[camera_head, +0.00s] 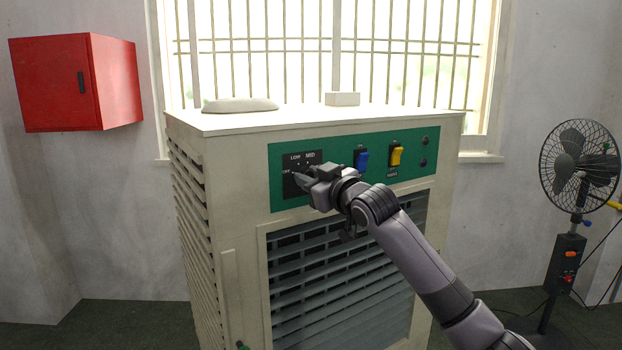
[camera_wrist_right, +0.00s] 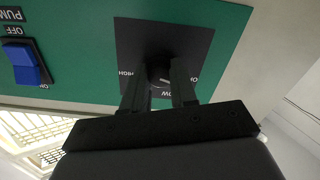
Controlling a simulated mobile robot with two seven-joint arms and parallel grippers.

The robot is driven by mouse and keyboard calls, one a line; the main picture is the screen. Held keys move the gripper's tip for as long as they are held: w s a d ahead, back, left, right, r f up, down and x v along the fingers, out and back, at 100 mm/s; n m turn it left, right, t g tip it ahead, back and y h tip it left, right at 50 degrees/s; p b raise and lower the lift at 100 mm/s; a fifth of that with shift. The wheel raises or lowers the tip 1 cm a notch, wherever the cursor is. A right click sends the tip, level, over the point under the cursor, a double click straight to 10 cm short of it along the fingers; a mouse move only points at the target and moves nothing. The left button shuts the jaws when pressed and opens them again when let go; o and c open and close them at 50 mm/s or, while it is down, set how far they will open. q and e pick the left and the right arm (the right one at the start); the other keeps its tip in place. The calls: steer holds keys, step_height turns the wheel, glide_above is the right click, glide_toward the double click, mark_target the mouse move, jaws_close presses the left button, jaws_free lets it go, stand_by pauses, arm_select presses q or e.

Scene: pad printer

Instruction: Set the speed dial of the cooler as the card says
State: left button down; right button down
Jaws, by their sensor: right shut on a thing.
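The cooler (camera_head: 240,180) is a large cream box with a green control strip (camera_head: 440,150). On the strip's left is a black dial plate (camera_head: 291,158) with the labels OFF, LOW and MID showing. My right gripper (camera_head: 303,180) is at this plate and covers its lower right part. In the right wrist view, the two fingers of my right gripper (camera_wrist_right: 159,88) are closed around the dark speed dial (camera_wrist_right: 160,72). The plate's print is upside down there, and I cannot tell which mark the dial points to. No card with a setting is visible. My left gripper is out of view.
A blue switch (camera_head: 361,158) and a yellow switch (camera_head: 396,155) sit right of the dial, with two dark round parts beyond. A louvred grille lies below. A red cabinet (camera_head: 60,82) hangs on the left wall. A black fan (camera_head: 579,165) stands at the right.

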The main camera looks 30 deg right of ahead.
steer(key=shift+f+m, duration=0.1)
steer(key=shift+m, duration=4.6)
steer(key=c, duration=0.9)
jaws_free()
steer(key=shift+s, duration=0.1)
steer(key=shift+s+a+b, duration=0.15)
steer(key=shift+s+b, duration=0.7)
steer(key=shift+s, duration=2.65)
